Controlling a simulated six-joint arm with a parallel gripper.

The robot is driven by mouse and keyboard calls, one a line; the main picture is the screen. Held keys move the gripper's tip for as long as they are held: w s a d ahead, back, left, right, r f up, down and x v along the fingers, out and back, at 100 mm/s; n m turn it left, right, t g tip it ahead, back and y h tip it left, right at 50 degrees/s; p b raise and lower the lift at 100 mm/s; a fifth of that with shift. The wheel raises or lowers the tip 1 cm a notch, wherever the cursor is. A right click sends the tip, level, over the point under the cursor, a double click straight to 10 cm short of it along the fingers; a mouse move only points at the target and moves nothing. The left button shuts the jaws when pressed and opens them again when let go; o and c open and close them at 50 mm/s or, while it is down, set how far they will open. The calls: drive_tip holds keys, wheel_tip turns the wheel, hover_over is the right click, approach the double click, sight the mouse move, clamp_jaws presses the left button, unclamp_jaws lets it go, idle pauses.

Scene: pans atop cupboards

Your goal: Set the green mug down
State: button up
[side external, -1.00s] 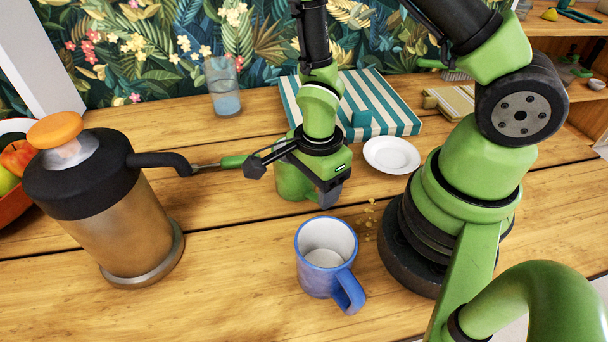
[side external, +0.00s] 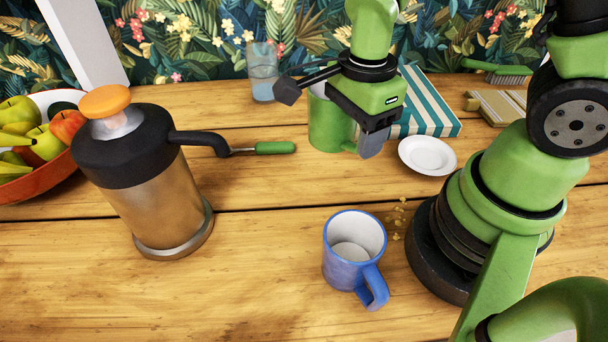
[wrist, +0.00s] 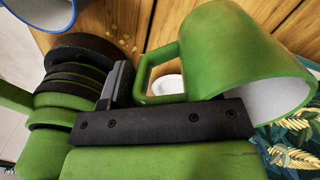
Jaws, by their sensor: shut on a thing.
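The green mug (side external: 326,125) stands about upright in the side external view, left of my gripper (side external: 371,138), which covers part of it. My gripper is shut on the mug, apparently at its handle. In the wrist view the mug (wrist: 230,50) fills the upper right, its white inside facing right. Its handle (wrist: 160,75) reaches toward a dark finger of my gripper (wrist: 138,92). I cannot tell whether the mug's base touches the wooden counter (side external: 270,270).
A blue mug (side external: 345,272) stands in front. A glass (side external: 263,72) is behind left; a green-handled tool (side external: 275,148), coffee press (side external: 155,185) and fruit bowl (side external: 40,182) are left. The front-left counter is clear.

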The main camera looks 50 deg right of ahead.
drive_tip(key=shift+w+a+f+n, duration=0.75)
drive_tip(key=shift+a+f+n, duration=0.95)
drive_tip(key=shift+n, duration=0.45)
drive_tip(key=shift+w+a+f+n, duration=0.8)
drive_tip(key=shift+a+f+n, duration=0.7)
drive_tip(key=shift+a+n, duration=0.5)
drive_tip(key=shift+w+a+f+n, duration=0.75)
drive_tip(key=shift+a+f+n, duration=0.9)
drive_tip(key=shift+n, duration=0.6)
drive_tip(key=o, duration=1.2)
drive_tip(key=shift+f, duration=0.1)
drive_tip(key=shift+o, duration=0.2)
